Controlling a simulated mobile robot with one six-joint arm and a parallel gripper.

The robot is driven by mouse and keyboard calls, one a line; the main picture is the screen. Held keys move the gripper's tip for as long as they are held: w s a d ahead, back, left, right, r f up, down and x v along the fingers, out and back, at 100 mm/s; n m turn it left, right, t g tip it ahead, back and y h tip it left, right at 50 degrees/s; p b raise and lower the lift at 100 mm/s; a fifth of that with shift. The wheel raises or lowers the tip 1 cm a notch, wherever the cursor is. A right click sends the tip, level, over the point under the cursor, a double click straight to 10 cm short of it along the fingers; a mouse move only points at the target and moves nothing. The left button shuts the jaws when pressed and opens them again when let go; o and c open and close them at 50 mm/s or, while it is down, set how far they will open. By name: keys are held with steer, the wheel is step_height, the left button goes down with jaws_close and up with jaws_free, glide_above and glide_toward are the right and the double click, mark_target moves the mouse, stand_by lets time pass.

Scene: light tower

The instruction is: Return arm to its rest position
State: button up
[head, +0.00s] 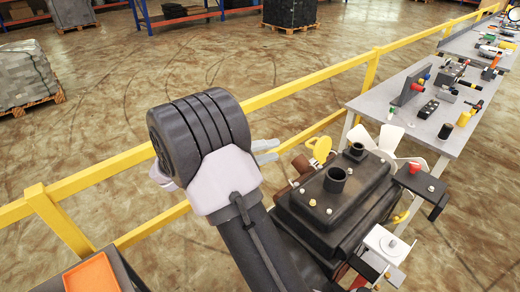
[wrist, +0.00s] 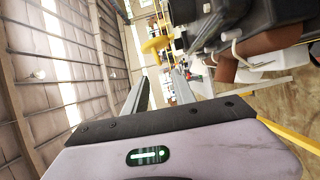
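My gripper (wrist: 160,82) shows in the wrist view with its two grey fingers apart and nothing between them. In the head view my gripper (head: 267,150) is mostly hidden behind my arm's thick black wrist joint; only its grey fingers show, pointing right toward the engine. My arm reaches up from the bottom centre, bent at the top. The black engine unit (head: 318,211), with a round port and several bolts on top, stands right of my arm. A yellow cap (head: 319,148) sits at its far left side, close beyond the fingers. The yellow cap also shows in the wrist view (wrist: 155,45).
A yellow railing (head: 300,88) runs diagonally behind my arm. A grey table (head: 437,110) with tools and parts stands at right. A white fan (head: 384,145) is behind the engine. An orange tray (head: 92,276) lies at bottom left. Open floor stretches beyond the railing.

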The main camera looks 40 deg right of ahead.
steer(key=shift+v, duration=1.2)
steer(key=shift+s, duration=0.1)
